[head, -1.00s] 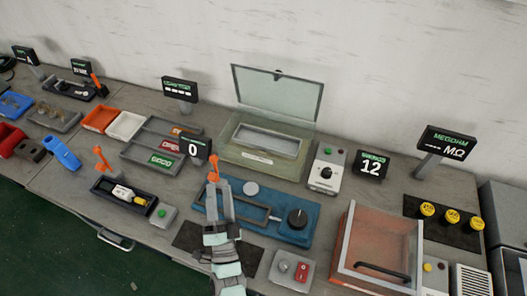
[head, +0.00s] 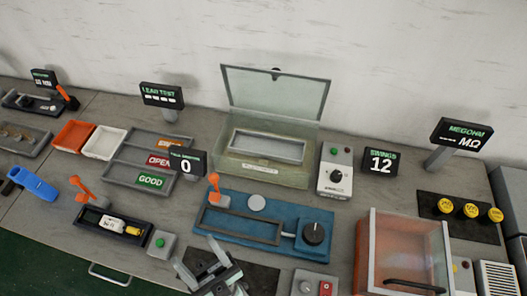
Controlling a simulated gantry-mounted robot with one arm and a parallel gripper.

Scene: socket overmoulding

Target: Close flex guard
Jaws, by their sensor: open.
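A clear lid (head: 275,92), likely the flex guard, stands open and tilted back against the wall side. It is hinged on a pale greenish box (head: 232,172) at the middle back of the bench. The box has a grey-framed window inside and a label on its front. My gripper (head: 197,254) is at the bottom of the head view, over the dark mat, with its two fingers spread and nothing between them. It is well in front of the box, with the blue fixture lying between them.
A blue fixture (head: 270,203) carries an orange toggle clamp (head: 215,187) and a black knob. A control box (head: 336,172) and the "12" display (head: 380,161) stand right of the box. A clear-orange enclosure (head: 400,240) is at right, trays (head: 150,160) at left.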

